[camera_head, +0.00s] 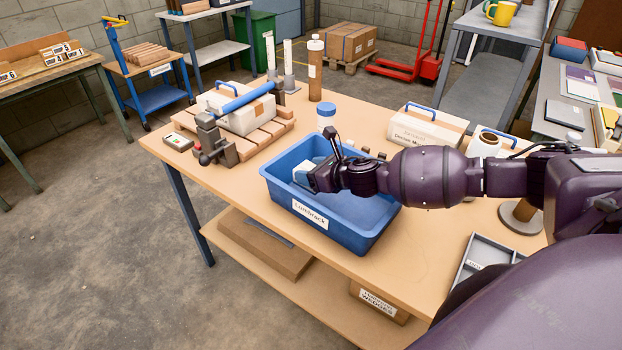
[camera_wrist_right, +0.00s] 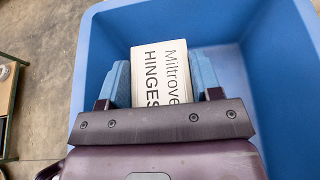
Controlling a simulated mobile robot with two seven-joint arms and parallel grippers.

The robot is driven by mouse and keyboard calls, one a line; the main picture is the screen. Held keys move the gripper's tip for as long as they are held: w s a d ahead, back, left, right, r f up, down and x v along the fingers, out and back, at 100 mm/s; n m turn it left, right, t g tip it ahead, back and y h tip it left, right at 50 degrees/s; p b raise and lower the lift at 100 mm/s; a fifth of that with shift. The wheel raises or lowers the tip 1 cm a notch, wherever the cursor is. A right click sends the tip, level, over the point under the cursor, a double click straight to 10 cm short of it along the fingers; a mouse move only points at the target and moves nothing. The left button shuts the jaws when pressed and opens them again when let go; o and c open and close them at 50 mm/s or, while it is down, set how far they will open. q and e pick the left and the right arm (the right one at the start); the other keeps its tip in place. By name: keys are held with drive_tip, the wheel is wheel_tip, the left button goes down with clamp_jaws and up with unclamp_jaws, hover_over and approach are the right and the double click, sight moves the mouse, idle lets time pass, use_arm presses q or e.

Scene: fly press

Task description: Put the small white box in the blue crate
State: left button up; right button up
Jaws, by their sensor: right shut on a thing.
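The blue crate (camera_head: 345,220) stands on the wooden table and carries a white label on its front wall. My right gripper (camera_head: 308,176) reaches over the crate from the right, with its fingers inside the crate's outline. It is shut on the small white box (camera_head: 303,172). In the right wrist view the white box (camera_wrist_right: 160,75), lettered "Miltrove HINGES", sits between the two blue finger pads (camera_wrist_right: 163,88), with the crate's blue wall (camera_wrist_right: 88,60) around it. I cannot tell whether the box touches the crate floor. My left gripper is not in view.
The fly press (camera_head: 215,135) and a larger white box (camera_head: 240,108) on a slatted board stand left of the crate. A white jar with a blue lid (camera_head: 326,117) stands behind it. Another handled box (camera_head: 425,127) is at the back right. A grey tray (camera_head: 485,255) lies at the right.

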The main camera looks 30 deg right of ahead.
drive_tip(key=shift+f, duration=1.2)
drive_tip(key=shift+f+b, duration=0.4)
drive_tip(key=shift+f, duration=0.2)
drive_tip(key=o, duration=1.1)
drive_tip(key=shift+r, duration=0.1)
drive_tip(key=shift+r, duration=0.25)
drive_tip(key=v, duration=1.2)
drive_tip(key=shift+r+p, duration=0.25)
drive_tip(key=shift+p, duration=0.15)
drive_tip(key=shift+a, duration=0.1)
